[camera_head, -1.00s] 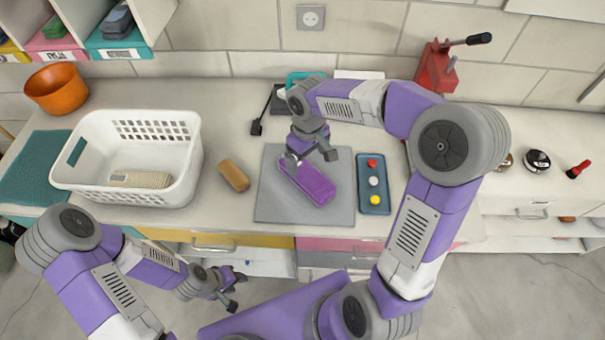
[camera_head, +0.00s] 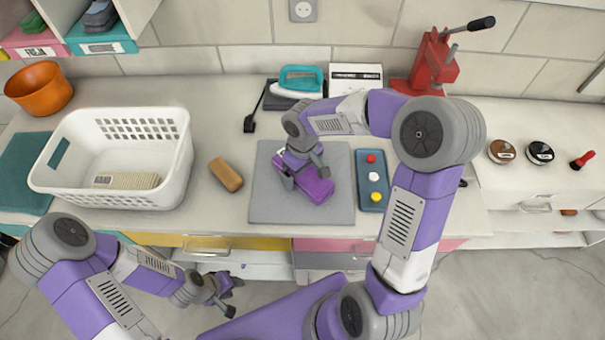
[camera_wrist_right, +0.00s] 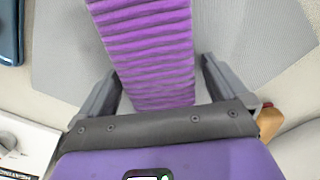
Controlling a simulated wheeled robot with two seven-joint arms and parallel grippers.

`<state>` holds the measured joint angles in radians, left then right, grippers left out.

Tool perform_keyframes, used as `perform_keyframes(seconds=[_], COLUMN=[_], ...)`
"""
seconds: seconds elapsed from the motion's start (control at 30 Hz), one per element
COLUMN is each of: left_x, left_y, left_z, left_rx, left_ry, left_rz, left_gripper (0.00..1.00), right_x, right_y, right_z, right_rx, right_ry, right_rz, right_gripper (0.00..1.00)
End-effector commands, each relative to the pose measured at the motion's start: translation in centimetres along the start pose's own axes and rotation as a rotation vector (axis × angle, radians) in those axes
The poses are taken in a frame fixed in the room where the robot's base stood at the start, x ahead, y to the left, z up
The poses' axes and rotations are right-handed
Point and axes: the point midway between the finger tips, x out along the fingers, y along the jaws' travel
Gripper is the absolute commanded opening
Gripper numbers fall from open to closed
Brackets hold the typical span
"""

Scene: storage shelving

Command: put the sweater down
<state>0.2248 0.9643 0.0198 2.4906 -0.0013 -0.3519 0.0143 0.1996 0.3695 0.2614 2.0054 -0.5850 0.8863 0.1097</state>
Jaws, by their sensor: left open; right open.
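The sweater (camera_head: 317,190) is a folded purple bundle lying on the grey mat (camera_head: 262,205) on the counter. In the right wrist view the ribbed purple sweater (camera_wrist_right: 150,50) runs between the two fingers, with space between it and each finger. My right gripper (camera_head: 304,177) is open, low over the sweater and astride it. It also shows in the right wrist view (camera_wrist_right: 160,92). My left gripper (camera_head: 229,295) is open and empty, in front of the counter's edge and away from the sweater. Part of the sweater is hidden under the right gripper in the head view.
A white basket (camera_head: 180,170) with a folded beige item stands on the left. A brown block (camera_head: 226,174) lies beside the mat. A blue button panel (camera_head: 372,192) is right of it. An iron (camera_head: 301,80) and red press (camera_head: 432,65) stand behind.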

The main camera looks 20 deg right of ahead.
Motion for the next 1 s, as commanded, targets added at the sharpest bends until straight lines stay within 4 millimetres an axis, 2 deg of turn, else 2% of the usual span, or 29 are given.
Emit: perform_keyframes(seconds=[0.07, 0.1, 0.5, 0.53, 0.57, 0.77, 0.87, 1.0], left_x=[-0.1, -0.1, -0.1, -0.1, -0.1, -0.1, -0.5, -1.3], left_y=[0.0, 0.0, 0.0, 0.0, 0.0, 0.1, 0.2, 0.5], left_z=[0.0, 0.0, 0.0, 0.0, 0.0, 0.0, 0.0, 0.1], left_rx=[0.000, 0.000, 0.000, 0.000, 0.000, 0.000, 0.000, 0.000], left_ry=[0.000, 0.000, 0.000, 0.000, 0.000, 0.000, 0.000, 0.000], left_rz=[0.000, 0.000, 0.000, 0.000, 0.000, 0.000, 0.000, 0.000], left_gripper=[0.43, 0.43, 0.43, 0.43, 0.43, 0.43, 0.43, 0.43], right_x=[-0.1, -0.1, -0.1, -0.2, -0.2, -0.4, -1.6, -4.4], right_y=[0.0, 0.0, 0.0, 0.0, 0.0, 0.0, 0.1, 0.0], right_z=[0.0, 0.0, 0.0, -0.1, -0.1, -0.1, -0.1, -0.2], right_rx=[0.000, 0.000, 0.000, 0.000, 0.000, 0.000, 0.001, 0.000], right_ry=[0.001, 0.001, 0.001, 0.002, 0.002, 0.003, 0.006, 0.007], right_rz=[0.000, 0.000, 0.000, 0.001, 0.001, 0.001, 0.003, 0.004], right_gripper=[1.00, 0.97, 0.36, 0.34, 0.28, 0.28, 0.28, 0.28])
